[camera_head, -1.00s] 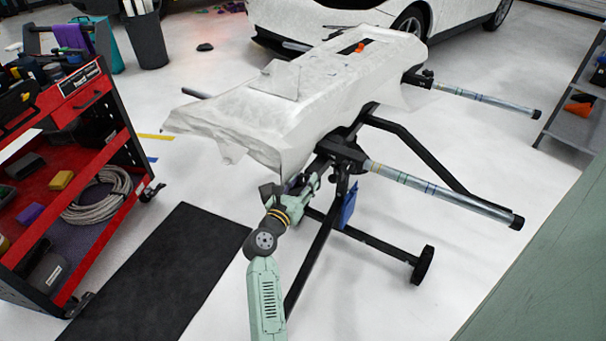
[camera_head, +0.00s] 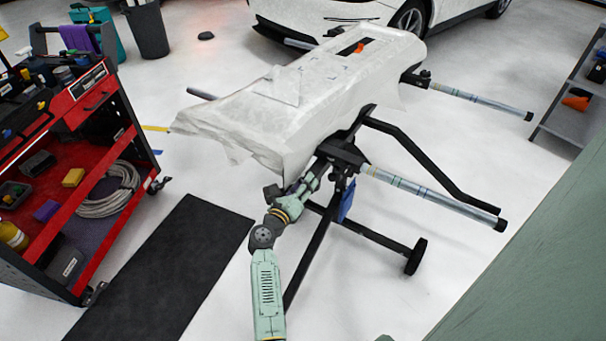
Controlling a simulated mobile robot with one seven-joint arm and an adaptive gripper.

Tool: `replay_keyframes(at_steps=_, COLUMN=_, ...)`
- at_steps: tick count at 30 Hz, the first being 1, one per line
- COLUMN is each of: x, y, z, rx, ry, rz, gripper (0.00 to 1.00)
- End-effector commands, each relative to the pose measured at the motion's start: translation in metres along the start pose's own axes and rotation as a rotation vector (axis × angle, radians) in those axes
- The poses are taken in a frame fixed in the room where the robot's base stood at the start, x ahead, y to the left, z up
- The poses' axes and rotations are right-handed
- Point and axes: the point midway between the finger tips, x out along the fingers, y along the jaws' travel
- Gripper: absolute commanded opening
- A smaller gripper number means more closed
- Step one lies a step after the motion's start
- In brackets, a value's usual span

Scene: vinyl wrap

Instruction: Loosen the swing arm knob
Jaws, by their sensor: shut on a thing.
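My gripper (camera_head: 311,181) is at the near end of the black work stand, beside the joint below the draped panel. It is small in the view and partly hidden by my own wrist. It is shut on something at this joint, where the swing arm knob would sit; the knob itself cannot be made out. The near swing arm (camera_head: 432,195), a silvery tube with a dark end cap, sticks out to the right from the black clamp (camera_head: 342,155) of the stand.
A white-wrapped panel (camera_head: 270,115) lies on the stand above my gripper. The stand's black foot with a wheel (camera_head: 415,257) reaches right. A red tool cart (camera_head: 125,150) stands left, beside a black mat (camera_head: 165,270). A second tube (camera_head: 480,98) sticks out farther back.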

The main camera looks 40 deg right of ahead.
Motion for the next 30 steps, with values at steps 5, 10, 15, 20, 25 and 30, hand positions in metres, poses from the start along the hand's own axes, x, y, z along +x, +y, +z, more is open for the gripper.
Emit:
replay_keyframes(at_steps=5, x=0.0001, y=0.0002, z=0.0008, rx=0.000, ry=-0.002, rz=0.000, gripper=0.13)
replay_keyframes(at_steps=10, x=0.0001, y=0.0003, z=0.0009, rx=0.001, ry=-0.002, rz=0.001, gripper=0.44)
replay_keyframes(at_steps=15, x=0.0001, y=0.0002, z=0.0006, rx=0.001, ry=-0.001, rz=0.000, gripper=0.56)
replay_keyframes(at_steps=20, x=0.0001, y=0.0001, z=0.0003, rx=0.001, ry=-0.001, rz=0.000, gripper=0.59)
replay_keyframes(at_steps=25, x=0.0001, y=0.0005, z=-0.0003, rx=0.003, ry=-0.001, rz=0.000, gripper=0.59)
replay_keyframes(at_steps=30, x=0.0006, y=0.0023, z=-0.0042, rx=0.057, ry=-0.006, rz=-0.001, gripper=0.59)
